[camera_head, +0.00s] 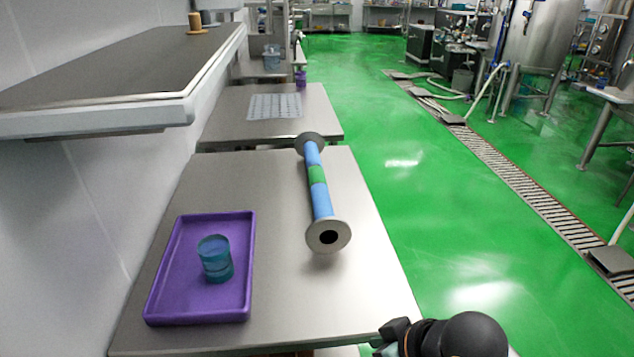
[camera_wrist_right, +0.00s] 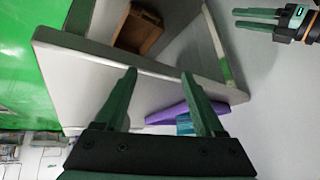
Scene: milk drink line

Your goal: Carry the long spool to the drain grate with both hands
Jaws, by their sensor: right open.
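The long spool (camera_head: 318,190) lies lengthwise on the near steel table, a blue tube with a green middle band and a grey flange at each end. The drain grate (camera_head: 520,180) is a long slatted strip in the green floor to the right. My right gripper (camera_wrist_right: 158,73) is open and empty, its green fingers apart near the table's edge in the right wrist view. The spool cannot be made out there. My left gripper (camera_wrist_right: 236,18) shows at the top right of that view, fingers apart with nothing between them, away from the spool.
A purple tray (camera_head: 245,285) with a teal cup (camera_head: 215,259) stands on the near table (camera_head: 280,300), left of the spool. A wall shelf (camera_head: 120,65) overhangs at left. A brown box (camera_wrist_right: 138,30) shows beyond the table edge. Green floor between table and grate is clear.

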